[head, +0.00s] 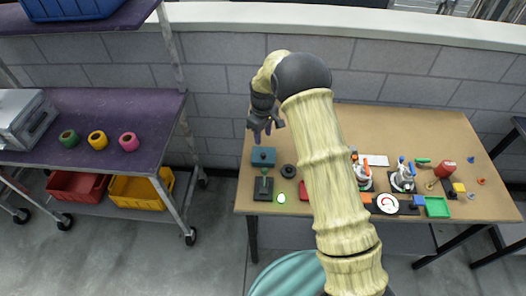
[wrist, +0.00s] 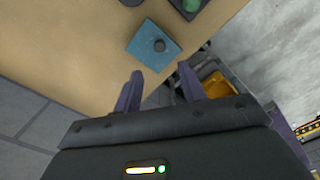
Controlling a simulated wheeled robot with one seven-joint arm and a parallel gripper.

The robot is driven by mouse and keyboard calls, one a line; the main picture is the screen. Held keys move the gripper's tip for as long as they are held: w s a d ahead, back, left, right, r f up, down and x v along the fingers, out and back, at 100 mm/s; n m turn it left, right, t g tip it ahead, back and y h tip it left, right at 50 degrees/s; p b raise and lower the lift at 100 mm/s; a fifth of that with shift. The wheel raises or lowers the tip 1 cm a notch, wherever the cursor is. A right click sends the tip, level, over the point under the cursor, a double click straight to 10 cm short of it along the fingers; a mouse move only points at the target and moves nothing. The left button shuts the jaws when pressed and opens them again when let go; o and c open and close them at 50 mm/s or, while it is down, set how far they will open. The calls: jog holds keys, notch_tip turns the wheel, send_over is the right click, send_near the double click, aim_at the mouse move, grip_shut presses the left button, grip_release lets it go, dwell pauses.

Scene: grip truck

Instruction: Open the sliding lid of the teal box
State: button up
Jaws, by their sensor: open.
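The teal box (head: 263,158) sits near the left end of the wooden table, with a dark round knob on its lid. The lid looks shut. In the wrist view the teal box (wrist: 144,51) shows ahead of the fingertips, with its knob (wrist: 159,45) near the middle of the top. My gripper (head: 262,136) is just above and behind the box in the head view. In the wrist view my gripper (wrist: 160,75) has its two purple fingers apart with nothing between them. The fingers do not appear to touch the box or the knob.
A dark base with a green part (head: 263,187) stands in front of the box. A black round thing (head: 288,171) is close to its right. The table's left edge is near. My arm hides part of the table's middle. A purple shelf cart (head: 110,118) stands left.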

aim_at(263, 154)
notch_tip(263, 154, down, 11)
jog(key=shift+r+p, duration=0.1)
jog(key=shift+p, duration=1.15)
grip_shut()
